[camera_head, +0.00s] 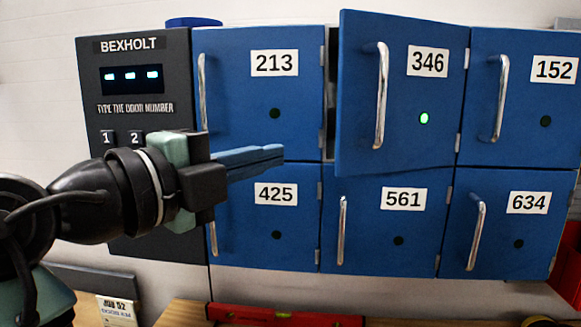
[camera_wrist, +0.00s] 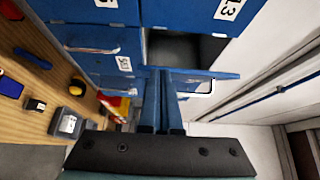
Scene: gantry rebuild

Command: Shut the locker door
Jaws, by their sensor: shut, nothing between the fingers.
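The blue locker door 346 (camera_head: 400,95) stands ajar in the head view, swung out from a dark gap at its left edge. Its hinges are on the right. It has an upright silver handle (camera_head: 381,95) and a lit green light (camera_head: 424,118). In the turned wrist view the door (camera_wrist: 210,74) shows nearly edge-on beside the dark open compartment (camera_wrist: 188,46). My gripper (camera_head: 282,153) is shut and empty, left of the door near its lower edge. Its fingertips (camera_wrist: 160,70) show beside the door in the wrist view; I cannot tell if they touch.
Locker doors 213 (camera_head: 240,90), 152 (camera_head: 525,100), 425 (camera_head: 265,235), 561 (camera_head: 375,240) and 634 (camera_head: 505,240) look shut. A dark keypad panel (camera_head: 135,45) is at left. A red level (camera_head: 290,316) lies on the wooden bench (camera_wrist: 25,75) below.

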